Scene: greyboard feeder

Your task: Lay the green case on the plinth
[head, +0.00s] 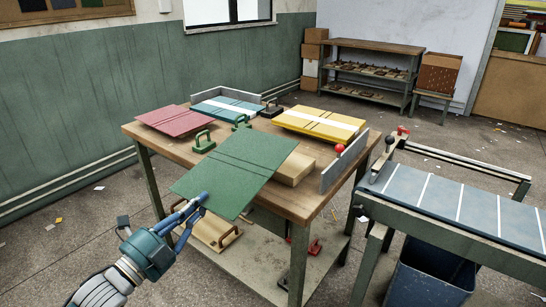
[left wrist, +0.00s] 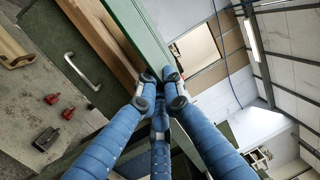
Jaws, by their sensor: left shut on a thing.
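The green case (head: 238,165) is a flat, opened-out board with dark crease lines. It reaches over the front edge of the table. My left gripper (head: 197,204) is shut on its near edge, toward the left corner. In the left wrist view the fingers (left wrist: 160,95) pinch the case's green edge (left wrist: 143,30). A pale wooden block (head: 293,169), which looks like the plinth, stands on the table behind and right of the case, partly hidden by it. I cannot tell whether case and block touch. My right gripper is not in view.
The table (head: 312,205) also bears a red case (head: 174,120), a teal case (head: 228,109), a yellow case (head: 320,123) and green handled weights (head: 203,141). A grey fence (head: 345,160) edges the right side.

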